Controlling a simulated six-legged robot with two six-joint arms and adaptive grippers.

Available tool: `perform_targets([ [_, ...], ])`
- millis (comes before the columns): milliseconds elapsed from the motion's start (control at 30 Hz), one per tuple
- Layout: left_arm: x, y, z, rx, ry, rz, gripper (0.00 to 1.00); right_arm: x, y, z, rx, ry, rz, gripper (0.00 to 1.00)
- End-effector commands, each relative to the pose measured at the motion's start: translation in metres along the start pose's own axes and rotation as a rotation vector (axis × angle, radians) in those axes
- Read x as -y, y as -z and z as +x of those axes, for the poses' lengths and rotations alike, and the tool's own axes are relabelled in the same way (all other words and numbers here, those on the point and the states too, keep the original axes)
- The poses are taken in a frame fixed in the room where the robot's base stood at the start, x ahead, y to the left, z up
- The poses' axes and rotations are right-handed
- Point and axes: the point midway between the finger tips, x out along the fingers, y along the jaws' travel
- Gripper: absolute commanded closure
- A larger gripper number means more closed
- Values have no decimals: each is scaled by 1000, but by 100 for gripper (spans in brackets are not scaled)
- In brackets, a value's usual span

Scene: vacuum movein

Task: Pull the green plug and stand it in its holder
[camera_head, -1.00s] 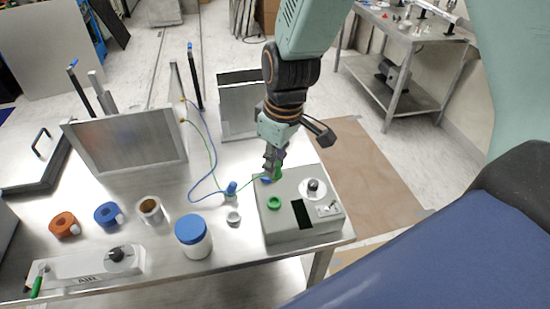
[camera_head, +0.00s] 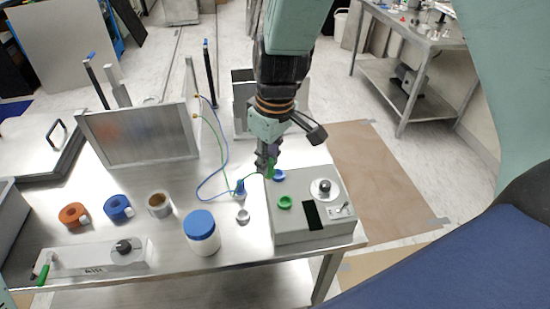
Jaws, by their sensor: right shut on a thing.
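My right gripper (camera_head: 267,164) is shut on the green plug (camera_head: 269,172), at the back left edge of the grey box. A thin green cable runs to it from the back; the gripper hides part of the plug. The box (camera_head: 318,234) has a green ring port (camera_head: 285,202) and a blue ring port (camera_head: 279,176), both without a plug. A blue plug (camera_head: 240,186) stands upright left of the box, on a blue cable. A small grey round holder (camera_head: 243,217) in front of it looks empty. My left gripper is not in view.
A white jar with a blue lid (camera_head: 201,226) stands left of the box. Orange (camera_head: 74,215), blue (camera_head: 119,208) and brown (camera_head: 160,204) rolls lie farther left. An upright metal panel (camera_head: 140,137) and the AIR unit (camera_head: 90,270) are also on the table.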

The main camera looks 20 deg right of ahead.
Motion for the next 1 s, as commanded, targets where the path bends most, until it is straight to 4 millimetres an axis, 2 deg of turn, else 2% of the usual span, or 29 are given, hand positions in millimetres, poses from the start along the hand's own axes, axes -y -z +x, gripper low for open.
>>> perform_targets([
  [1000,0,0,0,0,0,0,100,30,43,6,3,-2,-3,100],
])
